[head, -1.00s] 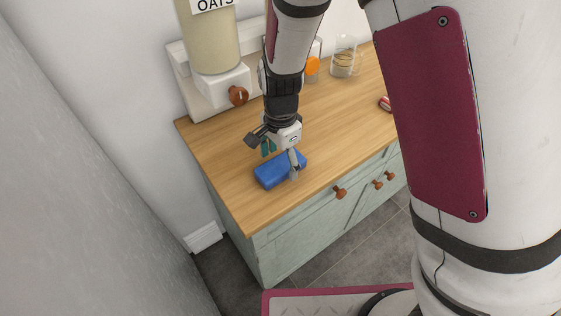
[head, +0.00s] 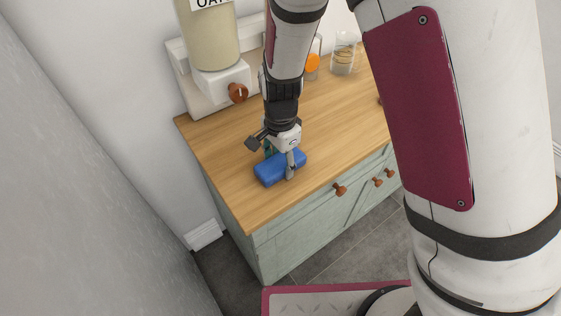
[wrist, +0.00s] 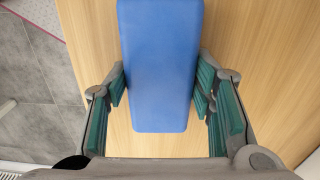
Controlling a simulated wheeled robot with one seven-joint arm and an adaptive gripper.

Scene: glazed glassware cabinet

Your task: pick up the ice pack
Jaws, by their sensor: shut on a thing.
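The ice pack (head: 268,173) is a blue block with rounded edges, lying near the front left end of the wooden counter in the head view. In the wrist view the ice pack (wrist: 158,65) runs lengthwise between the two fingers. My gripper (head: 280,166) straddles the pack from above, and it also shows in the wrist view (wrist: 160,85). Its green-padded fingers are closed on the pack's two long sides. The pack appears to be still at counter level; whether it touches the wood under it is hidden.
An oats dispenser (head: 210,40) with a brown knob stands at the back left of the counter (head: 225,155). A glass jar (head: 343,55) and an orange-topped item (head: 312,64) stand farther back. The wood around the pack is clear; a grey wall (head: 80,180) rises at the left.

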